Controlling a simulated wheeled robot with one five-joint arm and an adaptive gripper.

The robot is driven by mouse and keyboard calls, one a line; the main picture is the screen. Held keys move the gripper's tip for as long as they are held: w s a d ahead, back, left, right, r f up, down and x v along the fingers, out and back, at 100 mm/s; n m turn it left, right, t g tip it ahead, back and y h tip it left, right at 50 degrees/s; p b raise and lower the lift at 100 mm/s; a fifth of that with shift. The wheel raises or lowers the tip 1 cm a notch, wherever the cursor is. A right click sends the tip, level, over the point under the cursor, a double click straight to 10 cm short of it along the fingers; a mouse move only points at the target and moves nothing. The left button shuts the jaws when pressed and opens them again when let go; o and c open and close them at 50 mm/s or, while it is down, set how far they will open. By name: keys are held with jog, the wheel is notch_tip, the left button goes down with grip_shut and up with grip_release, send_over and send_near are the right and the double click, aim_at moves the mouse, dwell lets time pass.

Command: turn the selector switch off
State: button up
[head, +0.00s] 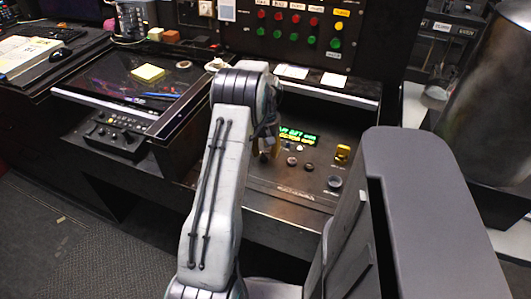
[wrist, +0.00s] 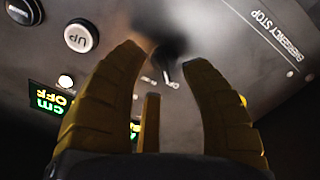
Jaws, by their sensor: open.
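In the wrist view, a dark, blurred knob (wrist: 167,52), seemingly the selector switch, stands on the grey panel between the tips of my gripper (wrist: 163,58). A small label reading OFF sits just below it. My yellow-brown fingers are spread to either side of the knob; I cannot tell whether either touches it. A shorter third finger shows between them. In the head view, my gripper (head: 268,148) points down at the sloping control panel (head: 265,175), left of the lit green display (head: 298,135). My arm hides part of the panel there, and I cannot pick out the switch.
A white UP button (wrist: 81,36) and a lit display (wrist: 48,99) lie left of the fingers in the wrist view. An EMERGENCY STOP label (wrist: 270,32) is at right. In the head view, a yellow control (head: 342,153) and a round knob (head: 335,182) stand on the panel's right.

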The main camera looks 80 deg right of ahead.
notch_tip(320, 180, up, 10)
dwell(0.5)
